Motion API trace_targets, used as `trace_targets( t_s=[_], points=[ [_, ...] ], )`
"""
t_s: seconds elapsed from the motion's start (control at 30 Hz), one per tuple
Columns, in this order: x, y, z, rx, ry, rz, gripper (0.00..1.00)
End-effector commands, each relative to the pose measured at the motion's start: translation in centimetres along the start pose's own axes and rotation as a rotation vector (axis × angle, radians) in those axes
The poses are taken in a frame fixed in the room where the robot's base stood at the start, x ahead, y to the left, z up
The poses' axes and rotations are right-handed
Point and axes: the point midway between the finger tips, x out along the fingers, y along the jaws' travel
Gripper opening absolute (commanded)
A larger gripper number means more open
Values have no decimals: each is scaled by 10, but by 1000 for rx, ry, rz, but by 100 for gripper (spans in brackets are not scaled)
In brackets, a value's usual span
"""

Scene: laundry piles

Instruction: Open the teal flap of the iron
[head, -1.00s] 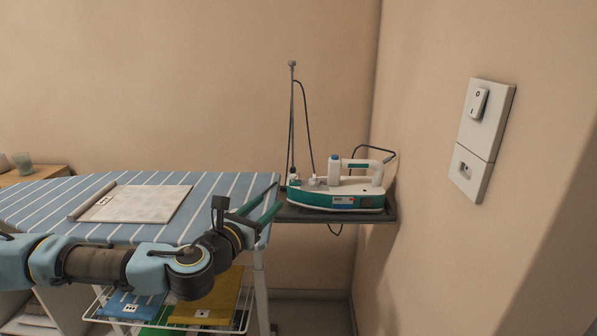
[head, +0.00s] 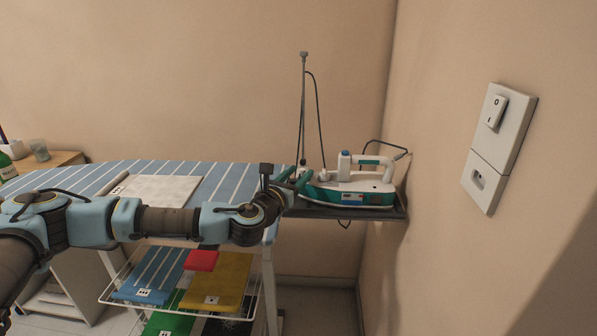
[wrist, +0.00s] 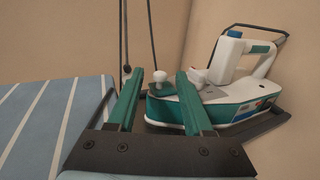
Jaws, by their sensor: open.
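The iron (head: 345,199) is white and teal with a white handle and a blue cap. It rests on the dark shelf at the end of the ironing board; the wrist view shows it at right (wrist: 222,112). A small teal flap-like piece (wrist: 161,89) with a white knob above it shows near the iron's nose, between my fingers in that view. My gripper (head: 296,178) has dark green fingers and is open and empty, close to the nose. The wrist view shows the fingers spread (wrist: 160,78). I cannot tell whether they touch the iron.
The striped ironing board (head: 225,183) carries a pale folded cloth (head: 160,190). A wire rack (head: 190,312) below holds folded cloths. The dark shelf (head: 401,213) ends near the right wall, which has a switch panel (head: 499,147). A cord pole (head: 303,110) rises behind the iron.

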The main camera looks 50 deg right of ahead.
Motion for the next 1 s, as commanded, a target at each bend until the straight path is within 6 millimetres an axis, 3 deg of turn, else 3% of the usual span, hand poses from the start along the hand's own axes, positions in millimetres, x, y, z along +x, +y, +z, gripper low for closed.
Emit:
trace_targets(
  t_s=[0.27, 0.73, 1.0],
  points=[
    [2, 0, 0, 0, 0, -1, 51],
    [2, 0, 0, 0, 0, -1, 0],
    [2, 0, 0, 0, 0, -1, 0]
  ],
)
